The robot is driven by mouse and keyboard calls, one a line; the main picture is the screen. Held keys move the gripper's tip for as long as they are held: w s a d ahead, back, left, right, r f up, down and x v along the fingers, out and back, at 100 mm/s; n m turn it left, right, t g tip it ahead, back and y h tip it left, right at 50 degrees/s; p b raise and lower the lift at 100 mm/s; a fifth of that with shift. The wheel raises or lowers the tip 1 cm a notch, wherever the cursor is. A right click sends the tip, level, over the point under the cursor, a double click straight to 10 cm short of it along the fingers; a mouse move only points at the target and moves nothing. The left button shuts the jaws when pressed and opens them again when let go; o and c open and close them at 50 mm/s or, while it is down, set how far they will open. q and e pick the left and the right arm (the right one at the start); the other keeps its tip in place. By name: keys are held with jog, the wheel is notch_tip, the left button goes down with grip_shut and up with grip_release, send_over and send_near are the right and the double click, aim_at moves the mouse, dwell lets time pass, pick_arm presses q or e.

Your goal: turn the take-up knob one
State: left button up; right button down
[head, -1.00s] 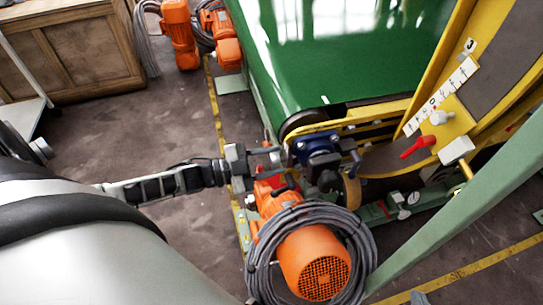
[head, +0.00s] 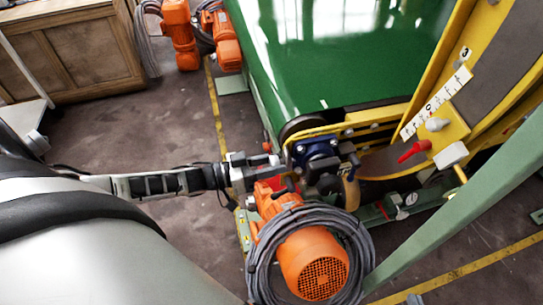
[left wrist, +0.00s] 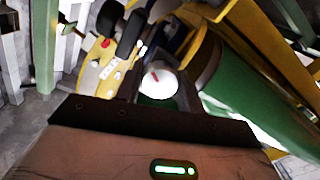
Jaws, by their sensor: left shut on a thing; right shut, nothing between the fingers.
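The take-up knob (left wrist: 160,83) is a round white knob with a red mark, between the dark fingers in the left wrist view. In the head view only a small pale bit of it (head: 274,160) shows at the fingertips; the fingers hide the rest. My left gripper (head: 272,167) reaches in from the left and is shut on the knob, beside a dark blue bearing block (head: 318,150). My right gripper is not in view.
An orange motor (head: 313,262) with coiled grey cable sits just below the gripper. The green belt (head: 330,55) lies above. A red lever (head: 414,151) and a white scale (head: 437,103) are on the yellow frame to the right.

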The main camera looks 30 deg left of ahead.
pick_arm(q)
jog(key=shift+n, duration=2.2)
jog(key=o, duration=1)
jog(key=v, duration=1.6)
jog(key=shift+b, duration=0.3)
